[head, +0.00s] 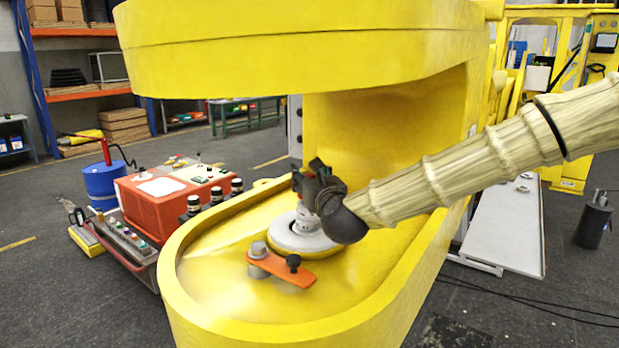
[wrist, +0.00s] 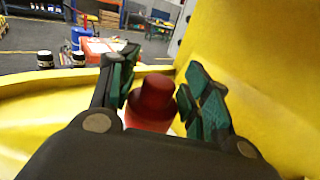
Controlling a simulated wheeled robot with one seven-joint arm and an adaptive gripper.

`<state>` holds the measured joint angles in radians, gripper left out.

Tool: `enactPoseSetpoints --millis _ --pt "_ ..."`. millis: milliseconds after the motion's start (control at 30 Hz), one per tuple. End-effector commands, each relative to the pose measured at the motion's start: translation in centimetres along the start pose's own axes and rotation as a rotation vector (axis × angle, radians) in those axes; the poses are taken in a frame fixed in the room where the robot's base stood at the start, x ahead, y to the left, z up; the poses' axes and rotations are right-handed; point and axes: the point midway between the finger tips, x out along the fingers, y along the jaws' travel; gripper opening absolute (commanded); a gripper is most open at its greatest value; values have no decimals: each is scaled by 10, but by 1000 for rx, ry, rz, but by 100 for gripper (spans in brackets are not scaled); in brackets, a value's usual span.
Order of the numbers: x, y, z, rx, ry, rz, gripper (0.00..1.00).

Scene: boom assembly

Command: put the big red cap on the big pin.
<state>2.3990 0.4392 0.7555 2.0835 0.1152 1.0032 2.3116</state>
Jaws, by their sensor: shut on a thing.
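The big red cap (wrist: 156,97) shows in the wrist view as a dark red stepped cylinder between the two green-padded fingers of my gripper (wrist: 163,72). My gripper is shut on it. In the head view my gripper (head: 314,184) is over the round grey base (head: 297,238) in the yellow boom part. A grey metal piece (head: 305,217), which looks like the top of the big pin, stands on that base right under the fingers. The cap is mostly hidden by the fingers in the head view. I cannot tell whether the cap touches the pin.
An orange plate (head: 292,272) with a metal bolt and a black knob lies in front of the base. The yellow boom's raised rim (head: 172,262) surrounds this area, and a thick yellow upper part (head: 300,50) hangs above. A red control box (head: 165,205) stands to the left.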

Motion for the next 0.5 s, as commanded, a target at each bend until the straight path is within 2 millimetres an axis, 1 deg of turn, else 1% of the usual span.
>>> enactPoseSetpoints --millis 400,433,500 --pt "0 0 -2 0 -1 0 21" --pt "0 0 -2 0 -1 0 50" --pt "0 0 -2 0 -1 0 63"
